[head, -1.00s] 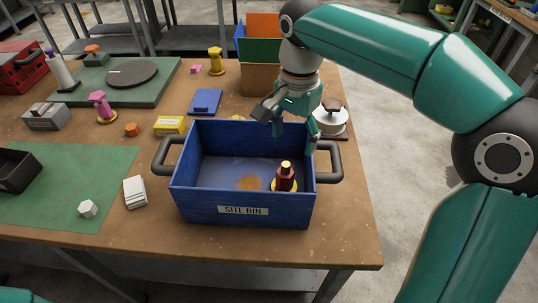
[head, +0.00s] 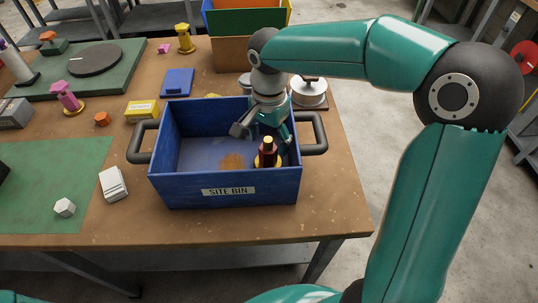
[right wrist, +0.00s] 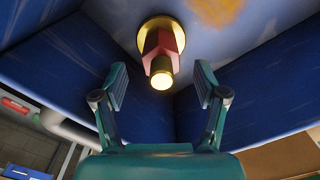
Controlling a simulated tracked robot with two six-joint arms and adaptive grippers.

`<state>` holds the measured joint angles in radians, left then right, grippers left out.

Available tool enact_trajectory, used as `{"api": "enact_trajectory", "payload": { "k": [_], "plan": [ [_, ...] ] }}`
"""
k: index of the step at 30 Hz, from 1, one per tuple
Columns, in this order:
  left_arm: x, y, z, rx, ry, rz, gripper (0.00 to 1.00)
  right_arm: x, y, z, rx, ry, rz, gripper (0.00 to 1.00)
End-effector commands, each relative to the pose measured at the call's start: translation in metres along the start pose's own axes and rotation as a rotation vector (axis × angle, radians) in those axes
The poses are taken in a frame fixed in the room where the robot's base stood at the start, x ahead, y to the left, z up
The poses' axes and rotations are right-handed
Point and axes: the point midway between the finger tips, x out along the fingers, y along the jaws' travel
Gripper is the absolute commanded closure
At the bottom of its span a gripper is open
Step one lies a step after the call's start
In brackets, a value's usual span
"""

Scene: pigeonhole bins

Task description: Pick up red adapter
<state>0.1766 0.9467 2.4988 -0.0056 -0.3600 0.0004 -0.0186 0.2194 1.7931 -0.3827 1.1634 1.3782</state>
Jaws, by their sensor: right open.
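The red adapter (head: 267,154), dark red with a brass base flange and a brass top, stands upright inside the blue site bin (head: 225,190), near its right wall. My right gripper (head: 262,138) reaches down into the bin just above and around the level of the adapter. In the right wrist view, the adapter (right wrist: 161,55) lies beyond and between the two open fingers of my right gripper (right wrist: 160,85). A gap shows on each side, and neither finger appears to touch it. My left gripper is not in view.
The bin's walls and its black handles (head: 313,133) stand close around the right gripper. A white lidded round item (head: 308,92) sits behind the right handle. A yellow box (head: 142,110), a white block stack (head: 113,183) and a blue box (head: 177,82) lie outside the bin.

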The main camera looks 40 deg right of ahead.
Motion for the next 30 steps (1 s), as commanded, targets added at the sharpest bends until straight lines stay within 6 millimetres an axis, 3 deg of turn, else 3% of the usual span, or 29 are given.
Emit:
{"api": "enact_trajectory", "payload": {
  "k": [12,21,30],
  "plan": [
    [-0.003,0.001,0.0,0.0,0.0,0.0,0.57,0.048,-0.002,0.0,-0.001,-0.001,0.004,0.28],
    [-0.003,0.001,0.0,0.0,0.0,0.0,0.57,0.052,-0.002,0.0,-0.001,0.0,0.0,0.3],
    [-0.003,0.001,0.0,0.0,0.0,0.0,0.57,0.051,-0.003,0.0,-0.002,0.0,0.0,0.8]
  ]
}}
